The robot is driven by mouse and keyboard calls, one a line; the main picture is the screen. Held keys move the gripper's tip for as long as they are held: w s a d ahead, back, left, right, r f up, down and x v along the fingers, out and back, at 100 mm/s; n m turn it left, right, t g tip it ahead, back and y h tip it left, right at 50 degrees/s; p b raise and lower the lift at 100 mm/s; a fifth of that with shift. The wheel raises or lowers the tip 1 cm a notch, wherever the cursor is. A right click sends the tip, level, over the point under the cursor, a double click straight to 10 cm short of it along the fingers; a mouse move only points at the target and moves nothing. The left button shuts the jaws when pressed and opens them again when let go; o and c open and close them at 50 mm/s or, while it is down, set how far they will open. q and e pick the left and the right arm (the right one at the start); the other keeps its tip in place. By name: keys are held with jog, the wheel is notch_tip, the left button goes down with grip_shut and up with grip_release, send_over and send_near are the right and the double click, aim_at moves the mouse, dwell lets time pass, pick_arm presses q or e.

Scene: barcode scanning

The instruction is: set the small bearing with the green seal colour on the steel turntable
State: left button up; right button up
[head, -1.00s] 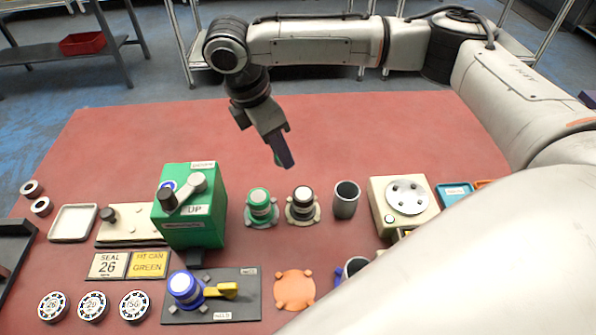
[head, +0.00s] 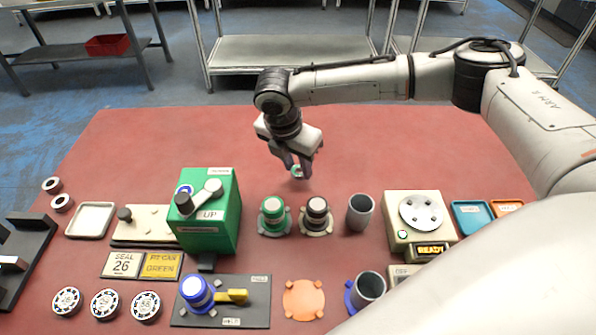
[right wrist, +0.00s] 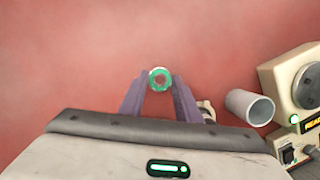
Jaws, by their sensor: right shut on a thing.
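My right gripper (head: 297,168) is above the red table behind the row of fixtures. It is shut on a small ring-shaped bearing with a green seal (head: 297,171). In the right wrist view the bearing (right wrist: 160,79) sits between the two fingertips, its green face toward the camera. The steel turntable (head: 421,213) is a round plate with holes on top of a cream box at the right, and it is bare. It also shows at the right edge of the right wrist view (right wrist: 308,88). My left gripper is not in view.
A green press (head: 215,215) stands left of centre. A green-topped post (head: 273,213), a dark-topped post (head: 316,213) and a grey cup (head: 360,212) stand between it and the turntable box. A lit READY display (head: 431,249) is on that box's front. Blue and orange trays lie to its right.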

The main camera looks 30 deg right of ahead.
notch_tip(320, 180, down, 2)
jog(key=shift+f, duration=0.15)
jog(key=shift+f, duration=0.15)
jog(key=o, duration=1.1)
